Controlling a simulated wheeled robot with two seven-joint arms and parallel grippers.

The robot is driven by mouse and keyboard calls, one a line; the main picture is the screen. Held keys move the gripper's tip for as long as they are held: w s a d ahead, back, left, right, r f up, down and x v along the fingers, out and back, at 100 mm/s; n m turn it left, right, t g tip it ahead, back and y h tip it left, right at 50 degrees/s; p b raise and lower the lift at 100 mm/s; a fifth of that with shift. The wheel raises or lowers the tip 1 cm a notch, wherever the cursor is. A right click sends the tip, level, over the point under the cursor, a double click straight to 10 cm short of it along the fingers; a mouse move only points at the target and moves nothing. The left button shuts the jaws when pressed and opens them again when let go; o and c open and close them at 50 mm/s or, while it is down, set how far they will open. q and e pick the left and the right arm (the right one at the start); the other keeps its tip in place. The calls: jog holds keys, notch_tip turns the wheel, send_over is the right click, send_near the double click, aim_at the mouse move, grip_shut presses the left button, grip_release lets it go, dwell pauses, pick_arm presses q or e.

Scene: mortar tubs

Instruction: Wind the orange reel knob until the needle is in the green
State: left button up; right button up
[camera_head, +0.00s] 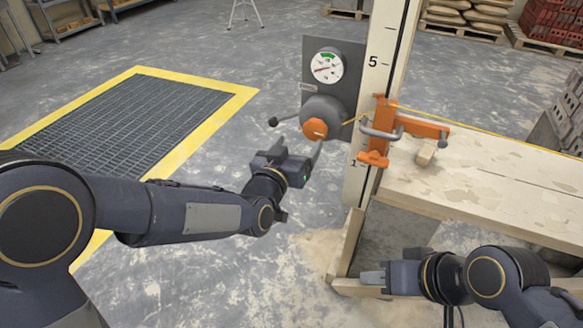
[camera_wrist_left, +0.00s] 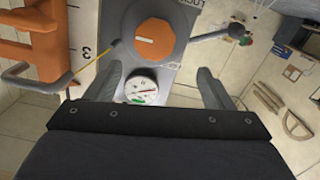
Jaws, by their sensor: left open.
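The orange reel knob (camera_head: 314,129) sits at the front of a grey reel on a grey panel. It also shows in the left wrist view (camera_wrist_left: 155,38), with a pale line across its face. The round white gauge (camera_head: 328,66) is above the reel, with a green band at its top. Its needle seems to point left, outside the green. The gauge also shows in the left wrist view (camera_wrist_left: 142,88). My left gripper (camera_head: 297,149) is open and empty, just in front of and below the knob, apart from it. My right gripper (camera_head: 376,277) is low by the bench; its opening is unclear.
A crank handle with a dark ball (camera_head: 274,121) sticks out left of the reel. A numbered white post (camera_head: 381,75) and an orange clamp (camera_head: 378,135) stand right of it, beside a wooden bench (camera_head: 480,195). A yellow cord runs from the reel. A yellow-edged floor grate (camera_head: 120,110) lies left.

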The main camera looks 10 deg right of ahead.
aim_at(314, 131)
pick_arm(q)
jog(key=x, duration=0.8)
jog(key=shift+s+d+f, duration=0.3)
jog(key=shift+d+f, duration=0.05)
jog(key=shift+b, duration=0.3)
jog(key=c, duration=1)
